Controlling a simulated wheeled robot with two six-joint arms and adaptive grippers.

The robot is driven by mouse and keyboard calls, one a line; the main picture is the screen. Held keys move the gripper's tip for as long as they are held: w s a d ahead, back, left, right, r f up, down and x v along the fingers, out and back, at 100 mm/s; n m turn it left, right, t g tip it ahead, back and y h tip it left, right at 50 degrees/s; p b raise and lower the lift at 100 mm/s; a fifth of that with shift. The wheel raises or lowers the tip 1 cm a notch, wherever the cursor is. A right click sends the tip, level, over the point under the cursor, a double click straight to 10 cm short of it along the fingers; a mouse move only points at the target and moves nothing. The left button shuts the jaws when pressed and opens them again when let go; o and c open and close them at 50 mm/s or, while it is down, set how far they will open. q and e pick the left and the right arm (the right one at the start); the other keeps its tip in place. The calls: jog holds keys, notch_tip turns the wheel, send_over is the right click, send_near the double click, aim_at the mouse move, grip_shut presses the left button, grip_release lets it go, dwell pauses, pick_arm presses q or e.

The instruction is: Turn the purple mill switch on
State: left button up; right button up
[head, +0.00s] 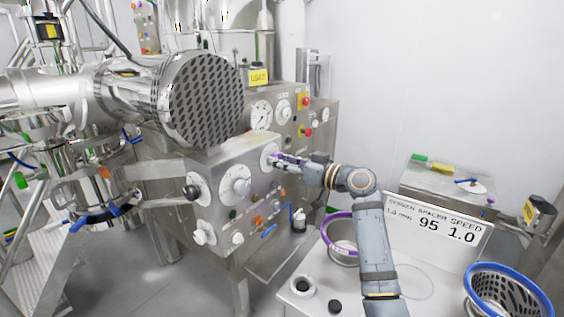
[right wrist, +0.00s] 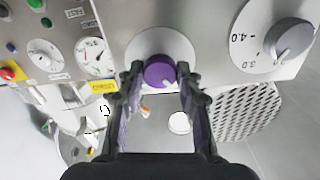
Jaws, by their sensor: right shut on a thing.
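The purple mill switch (right wrist: 160,72) is a round purple knob on a white disc, on the steel control panel (head: 215,155). In the right wrist view it sits between the fingertips, with a small white mark on its lower right rim. In the head view the white disc (head: 265,157) shows at the panel's upper right, and the fingers mostly hide the knob. My right gripper (head: 279,158) is shut on the knob, one finger on each side, as it also shows in the right wrist view (right wrist: 160,80). My left gripper is not in view.
A grey dial (right wrist: 290,40) with numbers sits beside the switch. A perforated steel drum (head: 203,100) juts out at upper left. A purple-rimmed bowl (head: 342,246) stands on a white cart beneath my right arm.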

jog(key=shift+m+p, duration=3.65)
jog(key=shift+m, duration=4.45)
jog(key=shift+f, duration=0.1)
jog(key=o, duration=1.2)
jog(key=shift+c, duration=0.2)
jog(key=shift+d, duration=0.15)
